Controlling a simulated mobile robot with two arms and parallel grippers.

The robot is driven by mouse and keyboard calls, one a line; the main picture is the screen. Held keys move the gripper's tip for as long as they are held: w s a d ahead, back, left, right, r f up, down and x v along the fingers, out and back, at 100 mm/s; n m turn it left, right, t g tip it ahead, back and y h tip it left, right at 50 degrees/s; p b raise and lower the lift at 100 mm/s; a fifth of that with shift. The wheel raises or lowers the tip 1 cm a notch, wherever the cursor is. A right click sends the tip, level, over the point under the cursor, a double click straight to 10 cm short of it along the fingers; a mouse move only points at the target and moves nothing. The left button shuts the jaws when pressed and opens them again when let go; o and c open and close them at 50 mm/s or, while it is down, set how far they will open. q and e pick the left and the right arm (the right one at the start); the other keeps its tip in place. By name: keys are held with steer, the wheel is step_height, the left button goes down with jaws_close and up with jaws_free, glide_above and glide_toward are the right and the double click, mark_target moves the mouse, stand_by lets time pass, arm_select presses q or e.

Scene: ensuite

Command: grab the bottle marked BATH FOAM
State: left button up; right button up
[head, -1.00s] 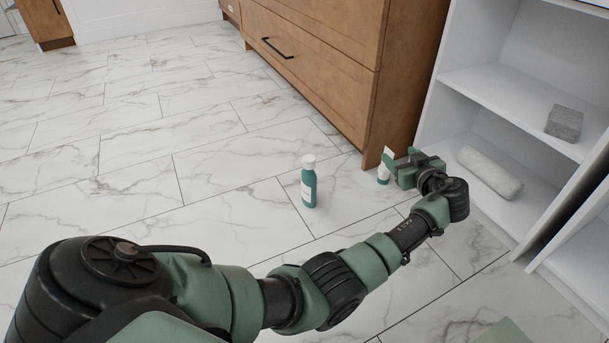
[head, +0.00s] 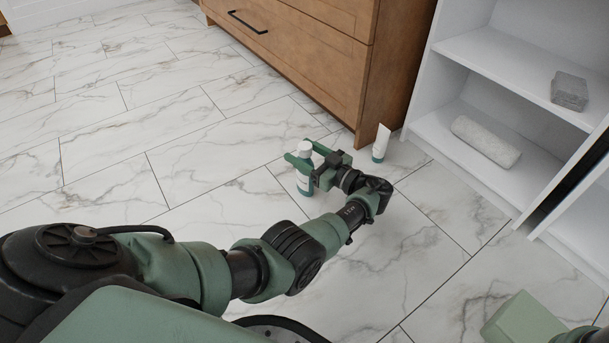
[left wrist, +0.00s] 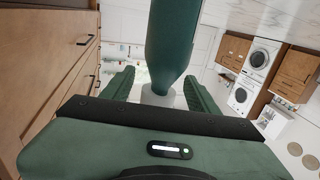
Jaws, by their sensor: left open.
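A teal bottle with a white cap (head: 305,148) stands upright on the marble floor; its label is partly covered and I cannot read it. My left gripper (head: 314,162) is open at the bottle's upper part, with a finger on either side in the head view. In the left wrist view the teal bottle (left wrist: 174,45) appears cap-down, its cap and neck between the open fingers (left wrist: 160,80), with gaps visible on both sides. My right gripper does not clearly show.
A white tube with a teal cap (head: 381,142) stands on the floor right of the gripper, close to the wooden cabinet (head: 310,55). A white shelf unit (head: 505,62) at right holds a grey block (head: 569,90) and a rolled towel (head: 486,141). Floor at left is clear.

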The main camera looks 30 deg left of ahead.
arm_select(q)
steer(key=shift+w+a, duration=0.15)
steer(key=shift+a, duration=0.75)
jaws_close()
stand_by(0.7)
